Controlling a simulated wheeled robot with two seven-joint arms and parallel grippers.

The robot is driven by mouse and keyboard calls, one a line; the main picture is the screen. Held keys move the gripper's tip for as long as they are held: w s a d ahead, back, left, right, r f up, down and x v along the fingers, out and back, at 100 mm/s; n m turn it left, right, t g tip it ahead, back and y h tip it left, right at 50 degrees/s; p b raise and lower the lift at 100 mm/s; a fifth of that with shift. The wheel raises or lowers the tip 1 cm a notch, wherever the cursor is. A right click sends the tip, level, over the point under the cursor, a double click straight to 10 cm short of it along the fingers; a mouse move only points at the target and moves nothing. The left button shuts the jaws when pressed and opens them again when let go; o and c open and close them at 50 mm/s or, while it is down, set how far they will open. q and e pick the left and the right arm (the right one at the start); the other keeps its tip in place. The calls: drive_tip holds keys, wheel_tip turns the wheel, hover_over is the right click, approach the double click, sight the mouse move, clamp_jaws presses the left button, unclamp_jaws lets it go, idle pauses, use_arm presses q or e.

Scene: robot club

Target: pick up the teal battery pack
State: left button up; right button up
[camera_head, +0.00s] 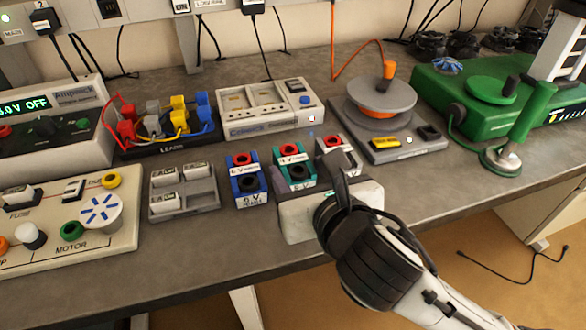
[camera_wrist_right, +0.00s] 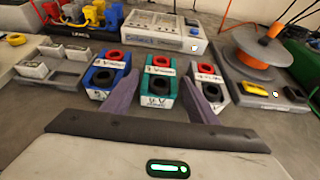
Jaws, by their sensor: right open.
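The teal battery pack (camera_head: 281,172) stands on the grey bench between a blue pack (camera_head: 247,186) and a grey-white pack (camera_head: 352,163). It has a red and a black round terminal on top and a white label on its front. In the right wrist view the teal pack (camera_wrist_right: 146,85) is centred beyond my fingers. My right gripper (camera_head: 312,178) is open and empty, just in front of the pack. In the right wrist view its two fingers (camera_wrist_right: 163,92) point toward the pack's left and right sides. I cannot tell whether they touch it. My left gripper is not in view.
The blue pack (camera_wrist_right: 97,80) and the grey-white pack (camera_wrist_right: 213,92) stand close on either side. A grey tray of white blocks (camera_head: 205,197) is to the left. A charger (camera_head: 262,124) stands behind, and a spool stand (camera_head: 425,148) is at right.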

drive_tip(key=x, duration=0.2)
drive_tip(key=shift+w+a+f, duration=0.1)
drive_tip(key=shift+w+f, duration=0.05)
drive_tip(key=shift+w, duration=0.05)
drive_tip(key=c, duration=1)
drive_tip(key=shift+c, duration=0.3)
